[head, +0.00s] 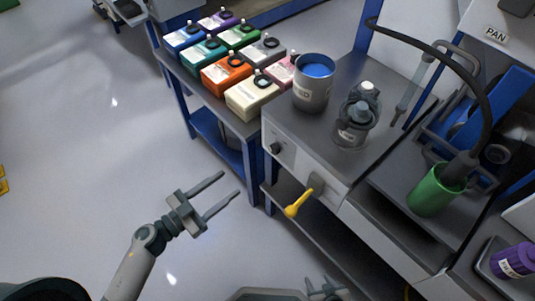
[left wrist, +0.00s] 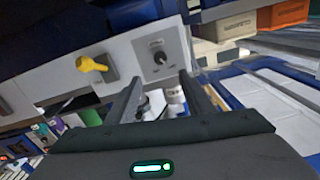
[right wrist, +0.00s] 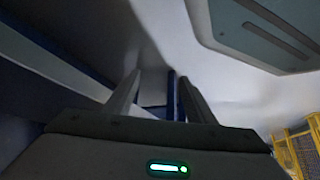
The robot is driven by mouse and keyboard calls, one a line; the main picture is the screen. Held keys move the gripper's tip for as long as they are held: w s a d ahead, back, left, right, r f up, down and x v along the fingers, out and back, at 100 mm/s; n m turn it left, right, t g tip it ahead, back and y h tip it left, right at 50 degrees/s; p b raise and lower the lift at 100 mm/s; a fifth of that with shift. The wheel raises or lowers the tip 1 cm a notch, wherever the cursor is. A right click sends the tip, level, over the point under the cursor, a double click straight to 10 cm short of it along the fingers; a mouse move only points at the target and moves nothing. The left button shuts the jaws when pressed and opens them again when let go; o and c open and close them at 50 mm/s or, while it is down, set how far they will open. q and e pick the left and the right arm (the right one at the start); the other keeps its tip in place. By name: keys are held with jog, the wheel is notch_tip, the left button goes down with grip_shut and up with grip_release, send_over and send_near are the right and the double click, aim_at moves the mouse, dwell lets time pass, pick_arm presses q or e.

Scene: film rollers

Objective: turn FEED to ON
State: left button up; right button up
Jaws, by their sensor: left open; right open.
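The lever slants down and left in the head view. In the left wrist view the knob (left wrist: 159,57) sits on a light plate, with the yellow lever (left wrist: 91,64) to its left. I cannot read a FEED or ON label. My left gripper (head: 230,185) is open and empty, left of the machine front and apart from it. My right gripper (head: 325,288) is open and empty, low at the picture's bottom edge.
A grey can (head: 312,92) with blue contents and a clear jar (head: 355,125) stand on the machine top. Several coloured boxes (head: 253,98) fill the bench (head: 178,67) behind. A green cup (head: 432,195) stands at right.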

aim_at(271, 152)
pick_arm(q)
jog(key=p+x, duration=0.1)
jog(key=x, duration=1.6)
jog(key=shift+d+f, duration=0.1)
jog(key=c, duration=1.1)
